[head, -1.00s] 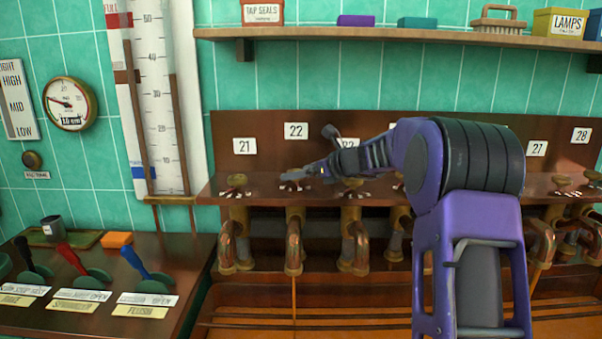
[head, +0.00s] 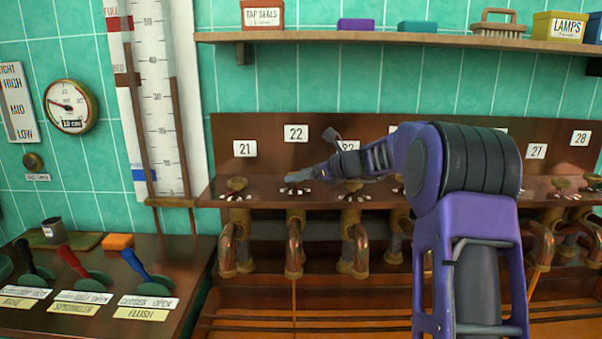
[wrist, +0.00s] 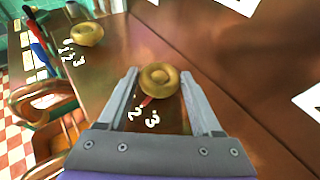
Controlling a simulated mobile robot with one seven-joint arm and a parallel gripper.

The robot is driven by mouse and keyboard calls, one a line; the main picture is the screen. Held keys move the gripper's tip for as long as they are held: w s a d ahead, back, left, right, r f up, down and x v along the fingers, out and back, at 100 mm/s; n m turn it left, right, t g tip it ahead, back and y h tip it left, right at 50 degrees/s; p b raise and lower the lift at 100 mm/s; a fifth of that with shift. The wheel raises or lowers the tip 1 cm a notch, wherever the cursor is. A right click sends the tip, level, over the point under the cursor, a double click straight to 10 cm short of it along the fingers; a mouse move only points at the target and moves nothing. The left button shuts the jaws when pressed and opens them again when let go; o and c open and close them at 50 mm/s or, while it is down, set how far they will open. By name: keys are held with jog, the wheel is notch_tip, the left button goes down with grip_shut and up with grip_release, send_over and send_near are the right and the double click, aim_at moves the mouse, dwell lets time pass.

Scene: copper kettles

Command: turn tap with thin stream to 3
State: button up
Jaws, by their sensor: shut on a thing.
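The tap under the card 22 (head: 296,132) has a bent copper spout (head: 294,250) with a thin stream (head: 294,292) falling from it. Its round brass knob (wrist: 158,78) sits between the fingers of my gripper (wrist: 160,77) in the wrist view. My gripper is shut on this knob. A red pointer (wrist: 147,101) on the knob points between the white 2 and 3, a little nearer the 2. The 1 is hidden by a finger. In the head view, my gripper (head: 298,177) covers most of the knob.
A neighbouring knob (wrist: 88,34) with its own numbers stands to the left; tap 21's knob (head: 237,184) is free. Another stream (head: 533,283) falls at the right. A shelf (head: 400,38) runs above. Coloured levers (head: 135,262) stand on the left counter.

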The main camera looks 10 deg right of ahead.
jog(key=shift+d+r+n+g+y+p, duration=0.15)
jog(key=shift+r+n+g+y+p, duration=0.3)
jog(key=shift+p, duration=0.8)
jog(key=p, duration=0.1)
jog(key=n+g+y+p, duration=0.1)
jog(key=shift+w+f+n+p, duration=0.15)
jog(key=shift+n+p, duration=0.1)
jog(key=shift+p, duration=0.1)
jog(key=shift+w+d+f+n+g+y+p, duration=0.15)
jog(key=shift+f+n+g+y+p, duration=0.1)
jog(key=shift+n+g+y+p, duration=0.45)
jog(key=shift+n+g+y, duration=0.25)
jog(key=shift+n+g, duration=0.55)
jog(key=shift+g, duration=0.35)
jog(key=o, duration=1.4)
jog(key=shift+c, duration=0.2)
jog(key=shift+d, duration=0.15)
jog(key=v, duration=1.7)
